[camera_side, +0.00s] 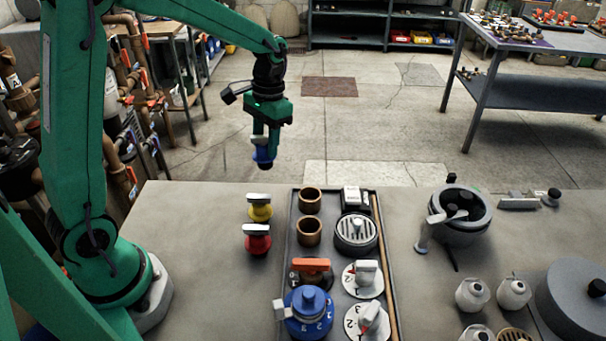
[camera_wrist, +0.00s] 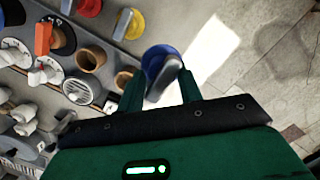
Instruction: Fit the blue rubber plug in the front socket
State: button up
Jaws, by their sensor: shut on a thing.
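My gripper (camera_side: 264,142) is shut on the blue rubber plug (camera_side: 264,155) and holds it in the air above the far edge of the bench. In the wrist view the blue plug (camera_wrist: 158,54) sits between the two fingers, which close on its grey handle (camera_wrist: 163,80). Two brown ring sockets stand on the tray, one farther (camera_side: 309,200) and one nearer (camera_side: 308,234) in the side view. Both look empty and lie to the right of and below the held plug. In the wrist view the sockets show left of the fingers (camera_wrist: 90,58).
A yellow plug (camera_side: 260,209) and a red plug (camera_side: 257,241) stand on the bench left of the tray (camera_side: 294,222). The tray also holds a round drain grate (camera_side: 356,236), an orange-handled valve (camera_side: 311,266), a blue dial (camera_side: 308,318) and white dials. A grey pot (camera_side: 461,222) stands right.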

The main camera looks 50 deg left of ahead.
jog(key=shift+d, duration=0.1)
jog(key=w+d, duration=0.5)
jog(key=d, duration=0.4)
jog(key=shift+d, duration=0.4)
jog(key=shift+f, duration=0.15)
jog(key=shift+f, duration=1.8)
jog(key=shift+a, duration=0.1)
jog(key=shift+c, duration=1.1)
